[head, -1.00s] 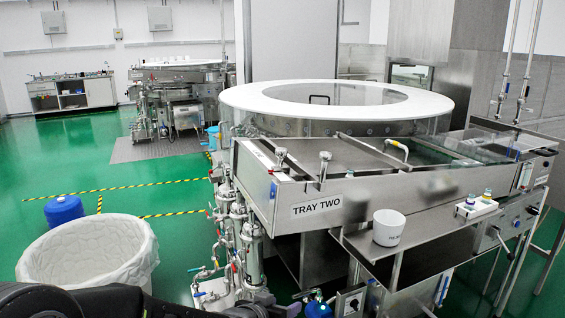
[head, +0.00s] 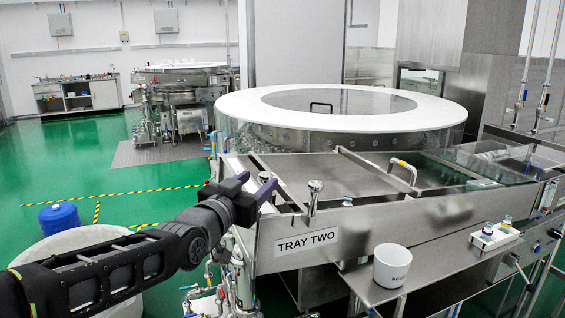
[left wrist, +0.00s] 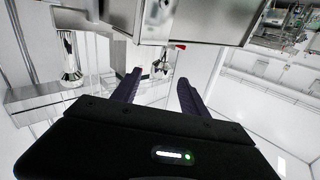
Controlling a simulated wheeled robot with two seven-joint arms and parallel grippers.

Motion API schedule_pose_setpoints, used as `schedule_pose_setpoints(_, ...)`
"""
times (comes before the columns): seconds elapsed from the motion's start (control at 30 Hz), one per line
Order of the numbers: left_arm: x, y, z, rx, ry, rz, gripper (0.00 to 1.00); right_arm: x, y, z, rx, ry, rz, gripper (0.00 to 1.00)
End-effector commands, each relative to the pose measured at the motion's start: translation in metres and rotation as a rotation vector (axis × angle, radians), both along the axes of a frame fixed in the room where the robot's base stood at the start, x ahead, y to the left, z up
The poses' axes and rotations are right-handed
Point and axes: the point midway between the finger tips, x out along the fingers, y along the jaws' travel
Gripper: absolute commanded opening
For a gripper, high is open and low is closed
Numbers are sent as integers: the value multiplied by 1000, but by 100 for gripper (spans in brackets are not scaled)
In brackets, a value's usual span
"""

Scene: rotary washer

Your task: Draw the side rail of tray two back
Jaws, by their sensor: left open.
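Tray two (head: 306,243), a steel tray with a "TRAY TWO" label on its front, stands at the centre right of the head view. A strip-like side rail (head: 236,167) runs along its left edge, partly hidden by my left gripper (head: 254,183). A shiny upright knob (head: 314,197) stands at the front edge; another is largely hidden behind the gripper. The left gripper is open at the tray's front left corner. In the left wrist view, a shiny knob (left wrist: 161,68) appears between the open fingertips (left wrist: 158,78), and contact cannot be told. My right gripper is out of view.
A round white-rimmed washer (head: 340,104) stands behind the tray. A white cup (head: 391,267) and a small holder with bottles (head: 496,237) sit on the steel shelf at right. Pipes and valves lie below the left corner. A lined bin (head: 62,243) is under my arm.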

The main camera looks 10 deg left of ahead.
Motion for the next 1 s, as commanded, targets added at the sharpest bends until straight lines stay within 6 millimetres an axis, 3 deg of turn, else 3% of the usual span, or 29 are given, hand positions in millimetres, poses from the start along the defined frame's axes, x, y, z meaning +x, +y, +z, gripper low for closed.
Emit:
schedule_pose_setpoints(0.47, 5, -1, 0, 2, 3, 0, 52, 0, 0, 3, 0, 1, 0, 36)
schedule_pose_setpoints(1.0, 72, -16, 1, 3, 2, 1, 52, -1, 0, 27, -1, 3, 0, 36)
